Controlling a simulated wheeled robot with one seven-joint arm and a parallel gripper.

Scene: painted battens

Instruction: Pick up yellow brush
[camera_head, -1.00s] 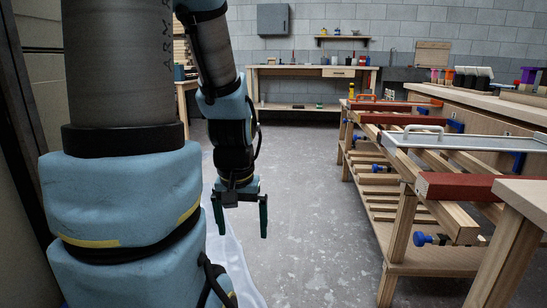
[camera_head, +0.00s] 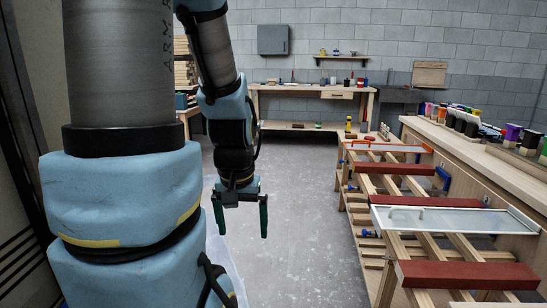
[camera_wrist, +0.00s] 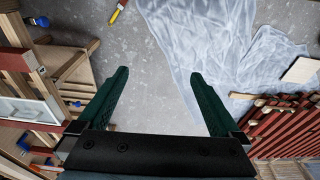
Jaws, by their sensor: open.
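A thin yellow-and-red tool (camera_wrist: 117,12), which looks like the yellow brush, lies on the grey floor at the top edge of the wrist view, partly cut off. It is beyond my fingertips and slightly left of them. I cannot make out the brush in the head view. My gripper (camera_head: 242,232) hangs over the floor left of the wooden rack, fingers pointing down. In the wrist view my gripper (camera_wrist: 159,73) has its two green fingers wide apart with only floor and part of a clear sheet between and beyond them.
A wooden rack (camera_head: 391,273) with red battens (camera_head: 460,275) and clamps stands at the right. A long bench (camera_head: 490,155) with paint pots is behind it. A crumpled translucent sheet (camera_wrist: 215,45) covers floor near stacked red battens (camera_wrist: 290,128). Open floor (camera_head: 310,220) lies in the middle.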

